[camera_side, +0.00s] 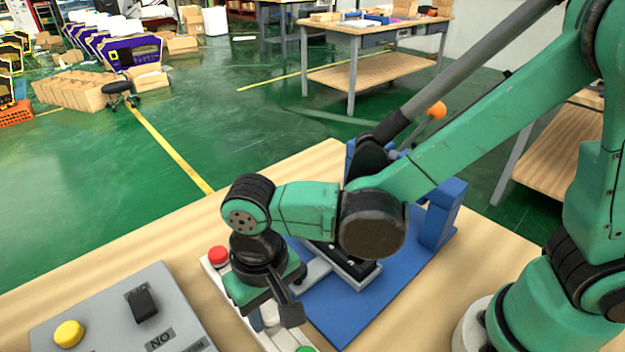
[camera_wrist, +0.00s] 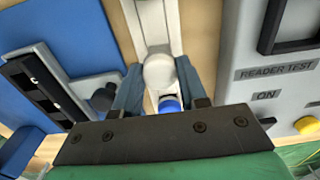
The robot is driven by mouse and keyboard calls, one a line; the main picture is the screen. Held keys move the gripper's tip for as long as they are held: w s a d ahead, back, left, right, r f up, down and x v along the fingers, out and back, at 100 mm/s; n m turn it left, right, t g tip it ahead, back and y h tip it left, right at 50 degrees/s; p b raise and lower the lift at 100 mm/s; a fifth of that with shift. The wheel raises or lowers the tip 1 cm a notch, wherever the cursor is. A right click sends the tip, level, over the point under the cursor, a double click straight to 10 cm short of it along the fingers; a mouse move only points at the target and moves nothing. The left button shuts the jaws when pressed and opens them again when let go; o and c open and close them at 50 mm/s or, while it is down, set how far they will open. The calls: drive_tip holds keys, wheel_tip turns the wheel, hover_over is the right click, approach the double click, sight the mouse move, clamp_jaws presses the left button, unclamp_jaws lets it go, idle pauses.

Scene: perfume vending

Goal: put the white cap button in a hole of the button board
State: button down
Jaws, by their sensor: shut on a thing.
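The white cap button (camera_wrist: 158,70) shows as a pale round cap between the fingers of my gripper (camera_wrist: 160,86) in the wrist view. My gripper is shut on it. The button board (camera_wrist: 150,22) is a narrow pale strip under my gripper. It also shows in the side view (camera_side: 213,274), with a red button (camera_side: 218,257) at its far end and a green button (camera_side: 305,349) at its near end. A blue round piece (camera_wrist: 170,103) shows close to the white cap. My gripper (camera_side: 268,312) hides the middle of the board, so I cannot tell whether the white button touches a hole.
A grey control box (camera_side: 150,318) with a yellow button (camera_side: 68,333) and a black switch stands left of the board. A blue fixture plate (camera_side: 345,315) with a dark rail lies to its right. Bare wooden table shows behind the box.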

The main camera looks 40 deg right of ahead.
drive_tip(key=shift+f, duration=0.75)
idle(0.5)
unclamp_jaws()
idle(0.4)
drive_tip(key=shift+r, duration=0.1)
drive_tip(key=shift+r, duration=3.45)
drive_tip(key=w+d+r+t, duration=0.1)
drive_tip(key=d+r+t, duration=0.1)
drive_tip(key=d, duration=0.7)
drive_tip(key=d+r+t, duration=0.1)
drive_tip(key=d+t, duration=0.4)
drive_tip(key=d, duration=0.5)
drive_tip(key=shift+w+d+r, duration=0.3)
drive_tip(key=shift+w+r, duration=0.1)
